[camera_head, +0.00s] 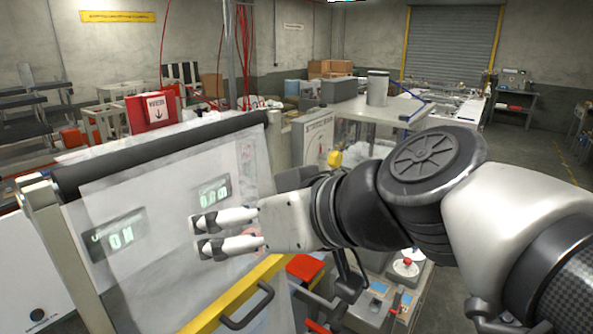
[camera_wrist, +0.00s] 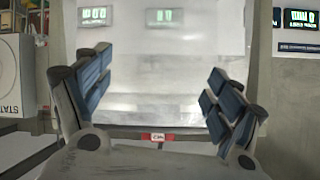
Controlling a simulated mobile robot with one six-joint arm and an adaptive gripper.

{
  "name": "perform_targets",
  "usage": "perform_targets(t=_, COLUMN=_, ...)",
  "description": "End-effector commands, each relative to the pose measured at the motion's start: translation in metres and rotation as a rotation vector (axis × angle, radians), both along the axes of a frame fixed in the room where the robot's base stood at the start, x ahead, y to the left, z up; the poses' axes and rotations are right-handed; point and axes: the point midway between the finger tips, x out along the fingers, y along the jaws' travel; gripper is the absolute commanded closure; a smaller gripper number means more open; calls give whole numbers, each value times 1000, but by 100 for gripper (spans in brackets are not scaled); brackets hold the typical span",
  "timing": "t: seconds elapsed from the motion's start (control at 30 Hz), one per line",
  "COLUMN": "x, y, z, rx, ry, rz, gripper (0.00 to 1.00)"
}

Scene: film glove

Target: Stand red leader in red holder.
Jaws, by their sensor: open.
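My gripper (camera_head: 198,237) is open, its two pale fingers pointing left in front of a glossy translucent panel. In the wrist view my gripper (camera_wrist: 158,78) has nothing between its fingers. I cannot pick out the red leader with certainty. A red box (camera_head: 138,120) with a white arrow label stands behind the panel at the left; I cannot tell if it is the red holder. A flat red piece (camera_head: 305,267) lies below my arm, partly hidden. A small red label (camera_wrist: 158,137) shows low between the fingers in the wrist view.
The panel (camera_head: 110,203) has a dark top bar (camera_head: 170,153) and green displays. A yellow rail (camera_head: 240,293) with a black handle (camera_head: 250,310) runs along its lower front. A table with a grey canister (camera_head: 377,88) stands behind my arm. Open floor shows at the right.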

Motion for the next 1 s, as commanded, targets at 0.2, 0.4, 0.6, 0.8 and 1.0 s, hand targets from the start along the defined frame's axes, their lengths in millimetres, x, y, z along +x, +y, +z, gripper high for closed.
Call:
perform_targets(t=0.2, x=-80, y=-99, z=-141, rx=-243, ry=390, rz=-320, gripper=15)
perform_targets(t=0.4, x=-126, y=-163, z=-195, rx=-375, ry=532, rz=-558, gripper=15)
perform_targets(t=0.6, x=-135, y=-177, z=-204, rx=-403, ry=555, rz=-616, gripper=15)
perform_targets(t=0.8, x=-134, y=-177, z=-204, rx=-403, ry=555, rz=-614, gripper=15)
perform_targets(t=1.0, x=-134, y=-176, z=-225, rx=-402, ry=554, rz=-612, gripper=15)
